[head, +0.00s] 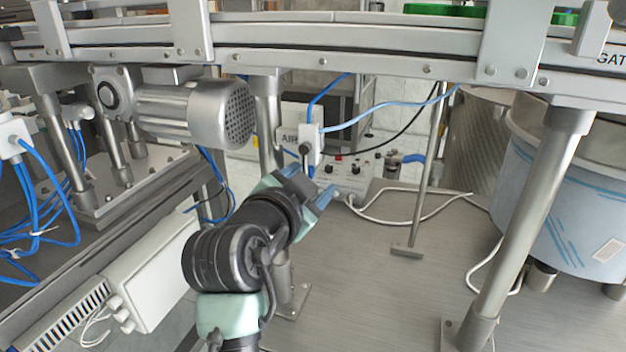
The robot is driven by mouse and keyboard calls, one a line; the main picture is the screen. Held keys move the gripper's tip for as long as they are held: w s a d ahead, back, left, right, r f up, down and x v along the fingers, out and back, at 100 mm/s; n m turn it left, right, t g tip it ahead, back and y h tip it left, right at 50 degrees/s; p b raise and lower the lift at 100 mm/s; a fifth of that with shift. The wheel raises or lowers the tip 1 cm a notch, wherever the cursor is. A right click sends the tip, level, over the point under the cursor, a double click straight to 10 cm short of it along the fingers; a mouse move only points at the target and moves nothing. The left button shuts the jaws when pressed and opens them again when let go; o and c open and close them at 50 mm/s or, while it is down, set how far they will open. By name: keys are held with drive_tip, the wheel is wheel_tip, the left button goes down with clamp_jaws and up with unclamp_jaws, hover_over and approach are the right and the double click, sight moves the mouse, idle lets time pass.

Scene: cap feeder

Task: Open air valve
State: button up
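The air valve (309,140) is a small white block with a dark lever (306,157) hanging below it, mounted on a grey post. A sign reading "AIR" (290,137) is just left of it. Blue hoses run from the valve up and to the right. My gripper (311,181) is just below the valve, with its two blue-tipped fingers spread apart. The lower end of the lever is close to the gap between the fingers; I cannot tell whether they touch it. Nothing is seen held.
A control box (345,178) with knobs stands behind my gripper. A silver motor (180,112) hangs at left under the conveyor rail (370,62). A post (520,215) and a large round bowl (560,190) stand at right. The grey table (370,290) is mostly clear in front.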

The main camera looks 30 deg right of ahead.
drive_tip(key=shift+o, duration=0.2)
drive_tip(key=v, duration=1.3)
drive_tip(key=w+a+r+n+t+y, duration=0.1)
drive_tip(key=a+r+n+t+y, duration=0.1)
drive_tip(key=a+r+n+t, duration=0.3)
drive_tip(key=w+a+r+n+t+y, duration=0.1)
drive_tip(key=r+n+t+y, duration=0.15)
drive_tip(key=r, duration=0.45)
drive_tip(key=s+a+r+n+t+y+p, duration=0.2)
drive_tip(key=s+a+r+n+t+y, duration=0.25)
drive_tip(key=r, duration=0.45)
drive_tip(key=s+a+r+n+t+y+p, duration=0.1)
drive_tip(key=s+a+r+n+t+y, duration=0.2)
drive_tip(key=s+r+n+t, duration=0.4)
wheel_tip(320, 180, up, 20)
drive_tip(key=w+m+g+p, duration=0.1)
drive_tip(key=m+g+p, duration=0.1)
drive_tip(key=p, duration=1.7)
drive_tip(key=shift+w+a+f, duration=0.15)
drive_tip(key=shift+w+a, duration=0.1)
drive_tip(key=shift+w, duration=0.1)
